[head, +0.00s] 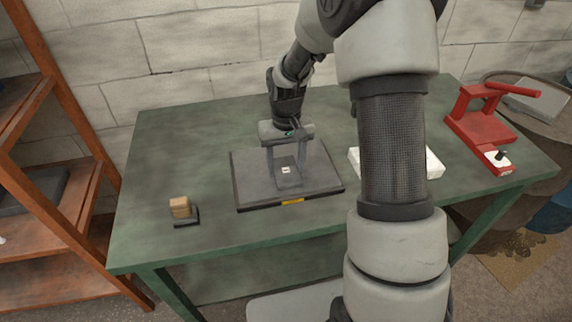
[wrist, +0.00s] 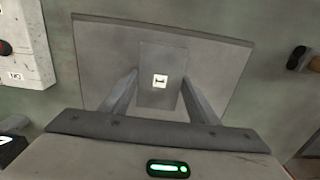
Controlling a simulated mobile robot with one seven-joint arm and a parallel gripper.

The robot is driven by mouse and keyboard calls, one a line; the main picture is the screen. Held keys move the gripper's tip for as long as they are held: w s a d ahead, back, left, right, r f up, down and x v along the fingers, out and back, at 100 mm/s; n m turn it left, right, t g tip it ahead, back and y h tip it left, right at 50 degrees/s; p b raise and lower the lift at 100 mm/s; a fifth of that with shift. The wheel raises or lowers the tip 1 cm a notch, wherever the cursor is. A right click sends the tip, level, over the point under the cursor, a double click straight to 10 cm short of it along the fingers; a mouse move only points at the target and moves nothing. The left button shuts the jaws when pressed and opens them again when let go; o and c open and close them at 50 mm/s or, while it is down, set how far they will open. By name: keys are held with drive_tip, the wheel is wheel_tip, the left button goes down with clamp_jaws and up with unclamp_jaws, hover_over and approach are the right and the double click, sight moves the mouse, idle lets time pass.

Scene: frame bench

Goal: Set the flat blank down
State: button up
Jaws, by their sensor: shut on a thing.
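The flat blank (head: 286,165) is a small grey plate with a white label. It also shows in the wrist view (wrist: 160,62), between my two fingers. My gripper (head: 287,178) points down and is shut on the blank, one finger on each side. The blank is over the middle of a dark grey flat slab (head: 255,190) with a yellow tag on its front edge; the slab fills much of the wrist view (wrist: 215,75). I cannot tell whether the blank touches the slab or is held just above it.
The slab lies on a green table (head: 170,140). A wooden block on a dark base (head: 180,207) stands at the front left. A white box (head: 433,163) is partly hidden behind my arm. A red lever press (head: 482,128) stands at the right. An orange shelf (head: 75,195) is left of the table.

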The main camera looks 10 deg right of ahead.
drive_tip(key=shift+f, duration=0.2)
drive_tip(key=o, duration=1.1)
drive_tip(key=shift+o, duration=0.2)
